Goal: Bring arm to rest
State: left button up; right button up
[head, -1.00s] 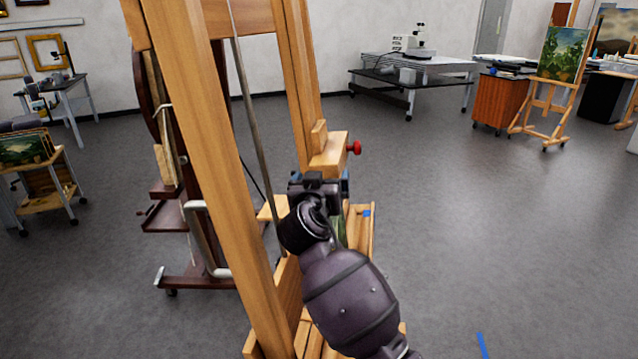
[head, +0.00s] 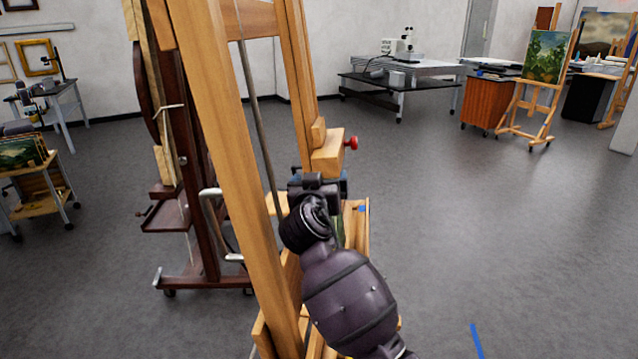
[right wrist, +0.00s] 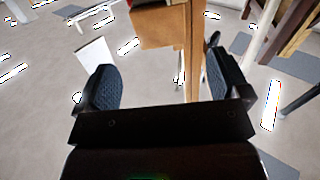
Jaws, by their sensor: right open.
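My right arm comes up from the bottom of the head view. Its gripper (head: 318,185) is at the tall wooden easel (head: 215,150), just below the easel's wooden block with a red knob (head: 351,143). The arm hides part of the easel's lower tray. In the right wrist view, the two dark padded fingers of the right gripper (right wrist: 160,72) are wide apart with nothing held between them. A wooden post (right wrist: 192,60) of the easel shows beyond and between the fingers. I cannot tell whether the gripper touches the easel. My left gripper is in neither view.
A dark wooden easel (head: 200,265) stands close behind the light one. A cart with paintings (head: 40,190) is at the left. A microscope table (head: 400,85) and an orange cabinet (head: 487,102) stand at the back.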

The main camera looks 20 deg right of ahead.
jog(key=a+r+n+t+y, duration=0.2)
jog(key=a+n+y, duration=0.2)
jog(key=n, duration=0.1)
jog(key=s+d+f+g+y, duration=0.1)
jog(key=s+d+f, duration=0.3)
jog(key=s+f, duration=0.8)
jog(key=s+d+f+g+y, duration=0.1)
jog(key=s+d+f+g, duration=0.2)
jog(key=s+f, duration=0.9)
jog(key=s+d+f+g+y, duration=0.1)
jog(key=s+d+f+g, duration=0.1)
jog(key=s+d+f, duration=0.5)
jog(key=s+f, duration=0.5)
jog(key=f, duration=0.1)
jog(key=shift+f+m+g, duration=0.3)
jog(key=shift+f+m, duration=0.05)
jog(key=shift+m, duration=0.05)
jog(key=shift+d, duration=0.1)
